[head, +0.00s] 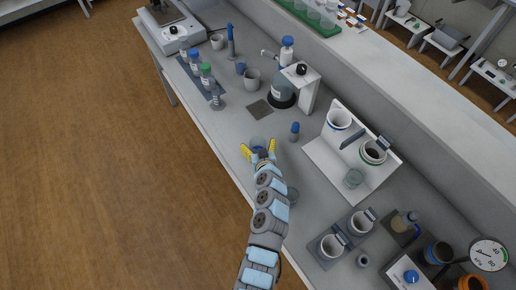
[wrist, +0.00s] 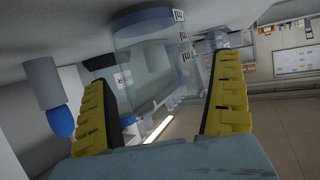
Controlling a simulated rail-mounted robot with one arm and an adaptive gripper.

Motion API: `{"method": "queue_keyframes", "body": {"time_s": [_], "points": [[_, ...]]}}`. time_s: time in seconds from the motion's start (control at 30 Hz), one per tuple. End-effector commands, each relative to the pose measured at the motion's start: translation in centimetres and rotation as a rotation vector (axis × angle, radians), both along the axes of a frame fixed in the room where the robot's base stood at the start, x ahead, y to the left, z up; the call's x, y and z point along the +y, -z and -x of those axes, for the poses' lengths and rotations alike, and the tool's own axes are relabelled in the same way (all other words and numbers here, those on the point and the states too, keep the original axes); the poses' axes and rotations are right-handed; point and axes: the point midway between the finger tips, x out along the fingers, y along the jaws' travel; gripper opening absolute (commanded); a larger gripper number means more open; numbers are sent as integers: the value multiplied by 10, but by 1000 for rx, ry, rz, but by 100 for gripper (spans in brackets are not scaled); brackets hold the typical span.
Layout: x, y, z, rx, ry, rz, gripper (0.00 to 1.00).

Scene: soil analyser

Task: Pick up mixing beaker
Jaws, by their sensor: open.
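A clear glass beaker (head: 257,141) with blue on it stands on the bench in the head view, just ahead of my gripper; I take it to be the mixing beaker. In the wrist view the clear beaker (wrist: 150,62) shows a blue band and dark markings. It lies between and beyond the two yellow fingers. My gripper (head: 258,147) is open, with one finger to each side of the beaker. In the wrist view the gripper (wrist: 162,78) shows a gap beside the beaker; contact cannot be told. My arm hides part of the bench below.
A blue-capped grey bottle (head: 295,131) stands close to the right; a grey-and-blue object (wrist: 46,84) shows left in the wrist view. A dark square plate (head: 259,110) lies behind.

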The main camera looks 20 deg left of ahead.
Motion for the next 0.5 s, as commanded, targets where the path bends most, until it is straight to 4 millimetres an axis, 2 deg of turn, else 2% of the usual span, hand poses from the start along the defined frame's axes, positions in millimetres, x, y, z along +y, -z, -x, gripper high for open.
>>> {"method": "queue_keyframes", "body": {"time_s": [0.07,0.3,0.5], "points": [[0,0,0,0,0,0,92],[0,0,0,0,0,0,23],[0,0,0,1,-1,-1,21]]}}
